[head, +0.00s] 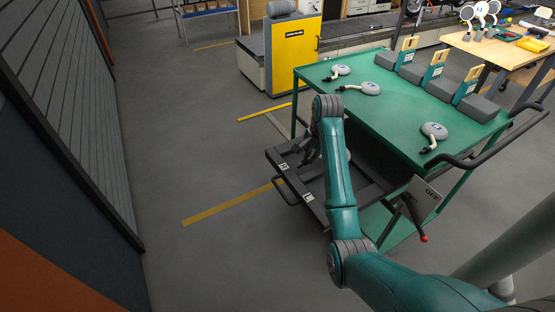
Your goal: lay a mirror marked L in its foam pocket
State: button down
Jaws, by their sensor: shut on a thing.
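Three mirrors with pale round heads and short stalks lie on the green cart top: one at the far left (341,70), one beside it (371,88) and one at the near right (434,130). Their letters are too small to read. A dark frame (318,206) with tags that look like R and L sits low at the cart's left side. Its inside is mostly hidden by my arm, and no foam pocket can be made out. My gripper (312,157) is low over this frame, partly behind my wrist. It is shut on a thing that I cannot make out.
Several grey blocks (411,73) with upright cards stand along the cart's back edge. A yellow cabinet (296,52) stands behind. The floor on the left is clear.

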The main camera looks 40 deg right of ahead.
jog(key=s+d+m, duration=0.1)
jog(key=s+d, duration=0.1)
jog(key=s+d+m, duration=0.1)
jog(key=s+d, duration=0.1)
jog(key=shift+s+d+m+h, duration=0.2)
jog(key=shift+d+m+h, duration=0.1)
jog(key=shift+m, duration=0.1)
jog(key=shift+s+a+f+x, duration=0.15)
jog(key=shift+s+x, duration=0.2)
jog(key=shift+x, duration=1.5)
jog(key=shift+s+a+x, duration=0.15)
jog(key=shift+s+x, duration=0.2)
jog(key=shift+x, duration=1.5)
jog(key=shift+s+a+f+x, duration=0.1)
jog(key=shift+s+a+x, duration=0.2)
jog(key=shift+x, duration=1.5)
jog(key=c, duration=1.1)
grip_release()
jog(key=shift+r, duration=0.15)
jog(key=v, duration=1.1)
jog(key=shift+r, duration=0.35)
